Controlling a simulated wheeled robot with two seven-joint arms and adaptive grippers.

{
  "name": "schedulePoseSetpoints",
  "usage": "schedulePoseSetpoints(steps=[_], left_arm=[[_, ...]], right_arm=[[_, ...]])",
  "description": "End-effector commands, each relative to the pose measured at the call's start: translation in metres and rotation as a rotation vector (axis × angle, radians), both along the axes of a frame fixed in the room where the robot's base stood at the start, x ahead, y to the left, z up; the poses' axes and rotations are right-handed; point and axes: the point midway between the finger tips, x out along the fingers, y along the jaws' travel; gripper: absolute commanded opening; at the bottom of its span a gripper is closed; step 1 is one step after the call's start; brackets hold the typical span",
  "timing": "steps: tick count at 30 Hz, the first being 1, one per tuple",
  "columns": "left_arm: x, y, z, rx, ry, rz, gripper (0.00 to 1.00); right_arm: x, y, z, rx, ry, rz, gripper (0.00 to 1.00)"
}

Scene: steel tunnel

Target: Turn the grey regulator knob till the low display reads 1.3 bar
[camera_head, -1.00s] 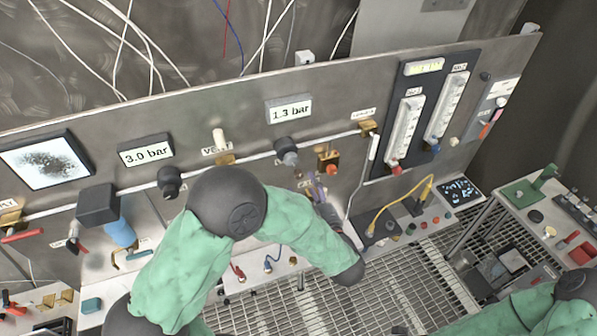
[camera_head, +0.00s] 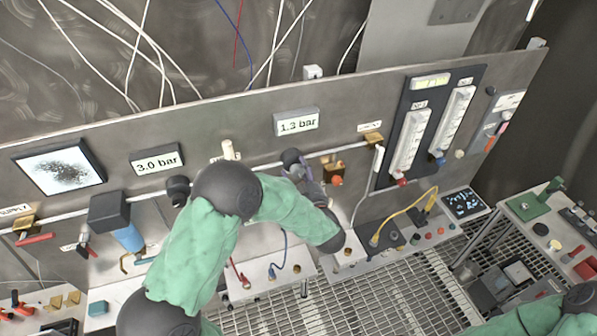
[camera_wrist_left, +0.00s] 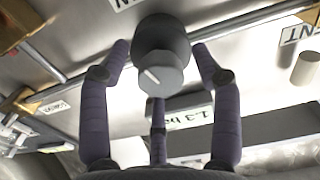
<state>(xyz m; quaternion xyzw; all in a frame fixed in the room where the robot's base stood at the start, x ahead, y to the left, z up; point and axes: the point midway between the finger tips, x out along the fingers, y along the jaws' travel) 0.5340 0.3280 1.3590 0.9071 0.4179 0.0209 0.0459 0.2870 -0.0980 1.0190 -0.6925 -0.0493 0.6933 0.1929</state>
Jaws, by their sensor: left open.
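The grey regulator knob (camera_head: 291,157) sits on the pipe along the steel panel, below the low display (camera_head: 297,122), which reads 1.3 bar. My left gripper (camera_head: 303,173) is at the knob from below right, partly hidden by my arm. In the left wrist view, the knob (camera_wrist_left: 163,74) has a dark body and a lighter grey face with a white pointer line. My open left fingers (camera_wrist_left: 160,65) stand around it; I cannot tell whether they touch it. My right gripper is not in view.
A second display (camera_head: 157,160) reads 3.0 bar, with a dark knob (camera_head: 178,190) below it. Flow tubes (camera_head: 409,142) stand further right. A yellow cable (camera_head: 400,212) loops over the ledge.

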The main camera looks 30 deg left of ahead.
Motion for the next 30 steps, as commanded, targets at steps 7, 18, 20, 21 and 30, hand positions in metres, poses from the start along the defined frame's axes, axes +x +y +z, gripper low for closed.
schedulePoseSetpoints(steps=[7,18,20,21,30], left_arm=[[0.0003,0.0004,-0.0002,0.0,0.0,0.0,0.61],[0.0001,0.0002,-0.0005,0.005,0.007,0.0,0.08],[0.0,0.0002,-0.0009,0.017,0.022,0.0,0.08],[0.0,0.0001,-0.0011,0.028,0.035,0.0,0.08],[-0.0002,0.0001,-0.001,0.05,0.062,0.001,0.07]], right_arm=[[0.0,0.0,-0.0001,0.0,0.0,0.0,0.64],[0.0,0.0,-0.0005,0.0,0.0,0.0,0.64],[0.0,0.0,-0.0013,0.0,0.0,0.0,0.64],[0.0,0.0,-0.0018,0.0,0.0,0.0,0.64],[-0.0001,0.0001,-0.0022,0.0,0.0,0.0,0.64]])
